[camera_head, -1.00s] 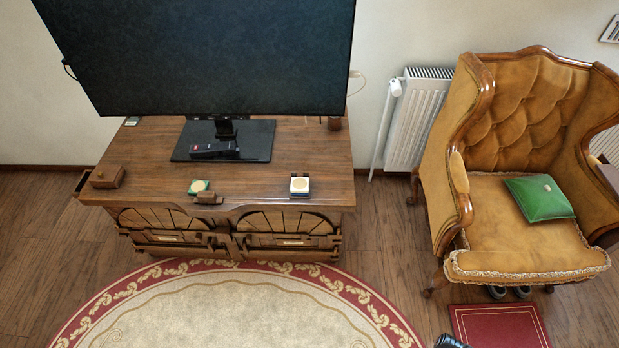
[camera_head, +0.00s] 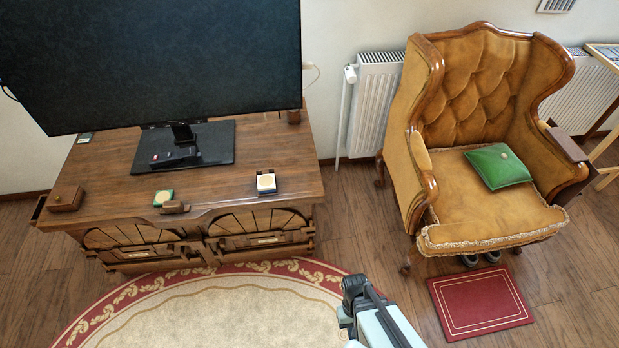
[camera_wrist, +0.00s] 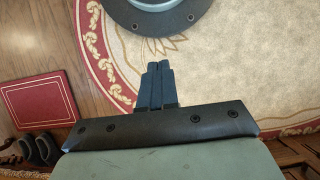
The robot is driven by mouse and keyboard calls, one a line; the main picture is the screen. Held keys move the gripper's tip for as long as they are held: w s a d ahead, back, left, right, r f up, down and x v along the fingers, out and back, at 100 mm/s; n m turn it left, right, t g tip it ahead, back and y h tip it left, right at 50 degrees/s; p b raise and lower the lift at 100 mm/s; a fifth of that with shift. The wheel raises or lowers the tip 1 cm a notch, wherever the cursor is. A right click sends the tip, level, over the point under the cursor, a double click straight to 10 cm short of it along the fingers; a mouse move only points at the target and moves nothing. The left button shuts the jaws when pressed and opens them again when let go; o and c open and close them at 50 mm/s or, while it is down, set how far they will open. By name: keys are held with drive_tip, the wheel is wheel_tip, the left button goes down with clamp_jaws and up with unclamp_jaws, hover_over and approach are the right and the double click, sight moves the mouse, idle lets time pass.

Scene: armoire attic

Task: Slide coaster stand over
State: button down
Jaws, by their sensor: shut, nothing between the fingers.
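A wooden cabinet (camera_head: 222,187) stands at left in the head view. Near its front edge is a small dark square stand with a pale round disc on a white top (camera_head: 266,183), which looks like a coaster stand. To its left is a green square piece with a pale round disc (camera_head: 163,198), also coaster-like, with a small wooden block (camera_head: 174,208) beside it. I cannot tell for certain which is the coaster stand. My gripper (camera_wrist: 158,68) is shut and empty above the patterned rug in the wrist view, away from the cabinet top. No coaster shows in that view.
A large television (camera_head: 150,60) stands on the cabinet, with a remote (camera_head: 172,154) on its base. A wooden box (camera_head: 66,198) sits at the cabinet's left end. An armchair (camera_head: 485,150) and red mat (camera_head: 480,302) are at right.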

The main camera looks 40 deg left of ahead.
drive_tip(key=s+a+r+t+y, duration=0.1)
drive_tip(key=s+a+t+y, duration=0.2)
drive_tip(key=a, duration=1.2)
drive_tip(key=s+a+r+y, duration=0.2)
drive_tip(key=a+y, duration=0.3)
drive_tip(key=a, duration=1)
drive_tip(key=m+t+y, duration=0.8)
drive_tip(key=m+t, duration=0.6)
drive_tip(key=m, duration=0.4)
approach(273, 180)
drive_tip(key=x, duration=0.3)
drive_tip(key=r+x, duration=0.1)
drive_tip(key=x, duration=0.6)
drive_tip(key=shift+w+r, duration=0.1)
drive_tip(key=shift+r, duration=0.3)
